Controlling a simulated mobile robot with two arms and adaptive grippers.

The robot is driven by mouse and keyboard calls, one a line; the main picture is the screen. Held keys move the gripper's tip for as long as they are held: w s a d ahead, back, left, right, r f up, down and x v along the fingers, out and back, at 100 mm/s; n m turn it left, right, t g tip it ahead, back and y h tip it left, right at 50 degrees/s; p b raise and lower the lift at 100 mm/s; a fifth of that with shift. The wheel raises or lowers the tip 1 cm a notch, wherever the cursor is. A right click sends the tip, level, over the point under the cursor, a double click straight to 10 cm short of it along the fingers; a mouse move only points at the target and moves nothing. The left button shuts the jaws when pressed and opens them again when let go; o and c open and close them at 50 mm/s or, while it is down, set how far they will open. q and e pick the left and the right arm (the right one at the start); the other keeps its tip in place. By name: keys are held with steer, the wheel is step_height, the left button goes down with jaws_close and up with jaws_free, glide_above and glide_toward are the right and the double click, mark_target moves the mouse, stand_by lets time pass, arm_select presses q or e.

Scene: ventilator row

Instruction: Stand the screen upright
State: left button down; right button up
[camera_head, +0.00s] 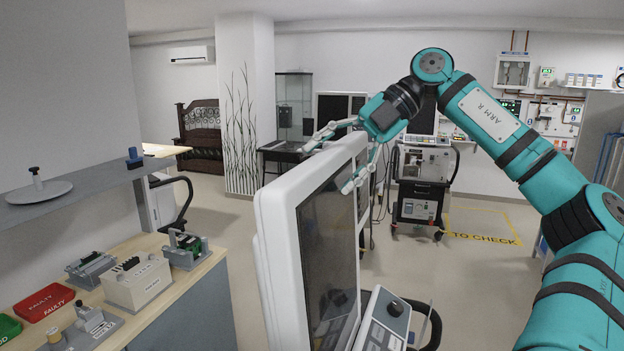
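The screen (284,222) is a large panel with a thick white frame and a dark face. It stands in the middle of the camera_head view, seen at a steep angle, and looks close to upright; its exact tilt is hard to judge. My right gripper (328,168) is at its top edge, near the far upper corner. Its fingers are spread, one over the top edge toward the back, the other in front of the dark face. I cannot tell whether they touch the frame. My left gripper is not in view.
A control panel with a dark knob (395,308) sits below the screen. A wooden bench (190,292) with devices and a red FAULTY tray (43,302) is at left, under a grey shelf (85,193). Another ventilator cart (421,190) stands behind, beside a yellow floor marking (484,238).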

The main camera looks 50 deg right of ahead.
steer(key=v, duration=0.7)
steer(key=shift+a, duration=0.15)
steer(key=shift+s, duration=0.1)
